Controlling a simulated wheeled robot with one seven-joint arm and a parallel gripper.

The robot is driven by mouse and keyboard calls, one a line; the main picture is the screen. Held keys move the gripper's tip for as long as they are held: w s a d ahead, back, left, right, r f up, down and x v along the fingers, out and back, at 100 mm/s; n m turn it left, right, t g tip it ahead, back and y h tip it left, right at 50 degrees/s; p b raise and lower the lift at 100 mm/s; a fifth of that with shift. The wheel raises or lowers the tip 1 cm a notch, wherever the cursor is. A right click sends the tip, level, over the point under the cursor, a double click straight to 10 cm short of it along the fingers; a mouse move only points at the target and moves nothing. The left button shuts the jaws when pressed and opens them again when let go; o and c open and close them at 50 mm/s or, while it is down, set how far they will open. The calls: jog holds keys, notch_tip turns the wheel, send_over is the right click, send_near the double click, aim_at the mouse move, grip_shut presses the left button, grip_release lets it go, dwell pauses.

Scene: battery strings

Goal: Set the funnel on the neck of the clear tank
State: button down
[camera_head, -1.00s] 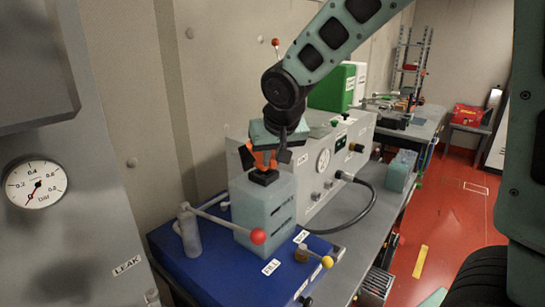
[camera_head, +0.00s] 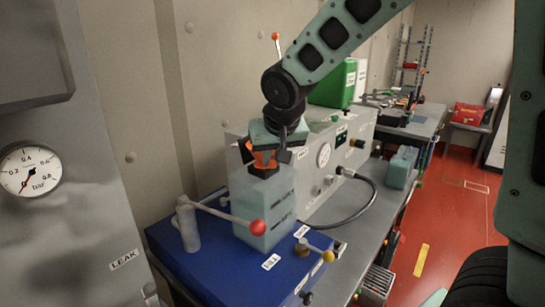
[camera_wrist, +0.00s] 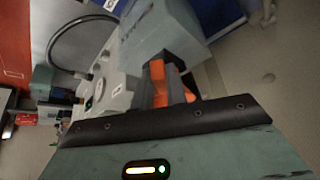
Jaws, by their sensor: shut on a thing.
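The clear tank (camera_head: 264,207), a pale blue-grey translucent block, stands upright on the blue bench unit. It also shows in the wrist view (camera_wrist: 160,27).
A lever with a red ball (camera_head: 257,228) crosses in front of the tank. A yellow-knobbed lever (camera_head: 327,257) is at its right. A grey panel with a gauge (camera_head: 318,178) and black hose stands behind. A pressure gauge (camera_head: 30,170) is at left.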

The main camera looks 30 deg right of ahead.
jog(key=c, duration=1.3)
grip_release()
jog(key=shift+c, duration=0.2)
jog(key=b+v, duration=0.3)
jog(key=v, duration=1.4)
jog(key=s+a+f+n+g+y+b, duration=0.1)
jog(key=s+a+f+n, duration=0.3)
jog(key=f, duration=0.4)
jog(key=s+a+f+n+g+y+b, duration=0.1)
jog(key=s+a+f+n+g, duration=0.1)
jog(key=s+a+f, duration=0.35)
jog(key=s+a+f+n+g, duration=0.2)
jog(key=s+a+f+n, duration=0.1)
jog(key=s+f, duration=0.7)
notch_tip(320, 180, down, 4)
jog(key=shift+a+f+n+g, duration=0.1)
jog(key=shift+a+n+g, duration=0.15)
jog(key=shift+n, duration=0.35)
